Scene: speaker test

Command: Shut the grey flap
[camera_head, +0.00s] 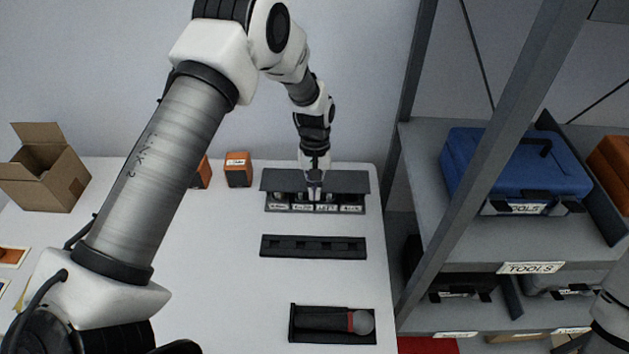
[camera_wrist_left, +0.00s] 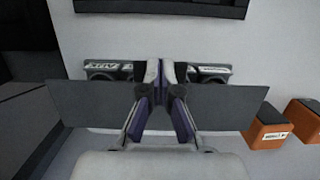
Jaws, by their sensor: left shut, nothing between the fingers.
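The grey flap (camera_head: 350,181) is a wide dark panel along the back of a small labelled socket box (camera_head: 355,206) at the table's back right. It stands open, with the labels and part of the sockets uncovered. In the left wrist view the flap (camera_wrist_left: 232,105) spans both sides of the fingers, and the box's AUX label (camera_wrist_left: 101,65) shows beyond it. My left gripper (camera_head: 316,194) is shut and empty, pointing down at the middle of the flap and box. Its fingertips (camera_wrist_left: 163,72) cover the middle sockets; whether they touch the flap I cannot tell.
A black slotted rack (camera_head: 312,255) and a tray with a microphone (camera_head: 362,322) lie nearer on the white table. Orange boxes (camera_head: 238,170) and an open carton (camera_head: 45,170) stand left. A metal shelf with a blue toolbox (camera_head: 515,165) stands right.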

